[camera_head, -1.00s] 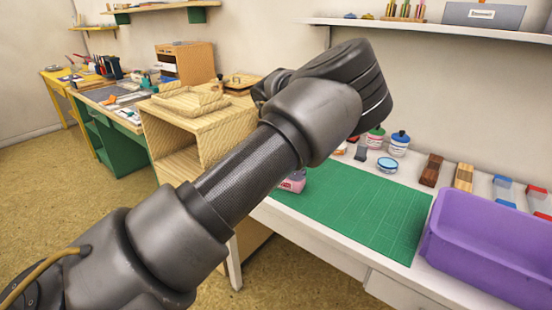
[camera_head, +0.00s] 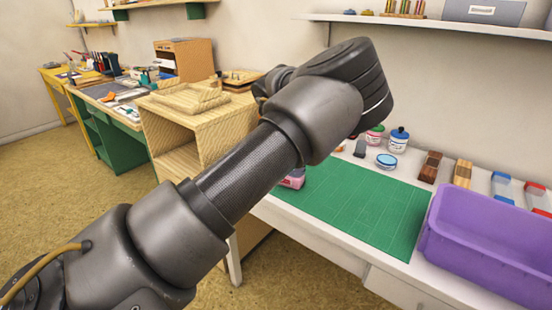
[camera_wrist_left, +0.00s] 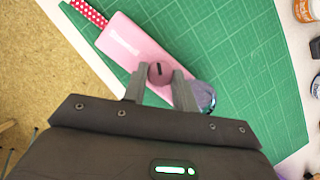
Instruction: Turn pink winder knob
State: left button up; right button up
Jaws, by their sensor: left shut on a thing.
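The pink winder (camera_wrist_left: 140,48) lies on the green cutting mat (camera_wrist_left: 247,75) in the left wrist view, with a red and white dotted ribbon at its far end. Its dark pink round knob (camera_wrist_left: 160,72), marked with a black slot, sits between the fingertips of my left gripper (camera_wrist_left: 161,84). The left gripper is shut on the knob. In the head view a small pink part of the winder (camera_head: 294,179) shows beside my left forearm, which hides the rest and the left gripper. My right gripper is not in view.
A bluish round glossy thing (camera_wrist_left: 204,96) is close beside the right finger. A purple bin (camera_head: 480,245) stands at the right on the white table. Bottles (camera_head: 398,141), a blue-lidded tin (camera_head: 386,161) and several blocks line the back. The mat's middle is clear.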

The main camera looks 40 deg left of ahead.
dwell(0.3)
pick_arm(q)
jog(key=o, duration=0.7)
jog(key=v, duration=1.1)
jog(key=shift+p, duration=0.35)
jog(key=shift+w+a, duration=0.1)
